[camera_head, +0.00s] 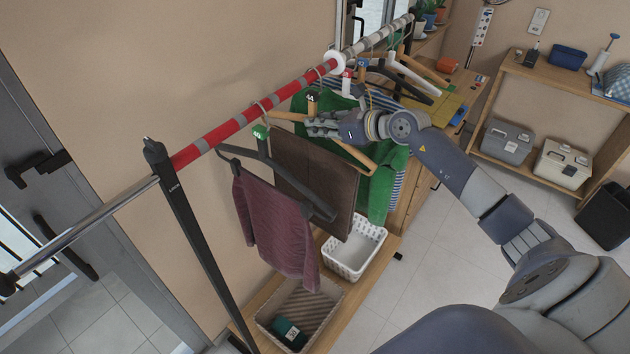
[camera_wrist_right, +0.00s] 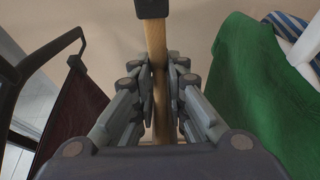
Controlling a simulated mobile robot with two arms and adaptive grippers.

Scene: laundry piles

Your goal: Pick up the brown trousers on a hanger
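The brown trousers (camera_head: 318,180) hang folded over a light wooden hanger (camera_head: 288,116) on the rail, between a maroon garment and a green one. My right gripper (camera_head: 312,126) is at the top of this hanger, just above the trousers. In the right wrist view, the wooden hanger (camera_wrist_right: 157,45) runs between my right gripper's fingers (camera_wrist_right: 160,88), which close in on it from both sides with no clear gap. The trousers are hidden in that view. My left gripper is in neither view.
The maroon garment (camera_head: 275,228) on a dark hanger is close on the left. The green garment (camera_head: 380,185) is close on the right. The red-and-grey rail (camera_head: 240,121) runs above. A white basket (camera_head: 352,262) and a wicker basket (camera_head: 268,314) stand below.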

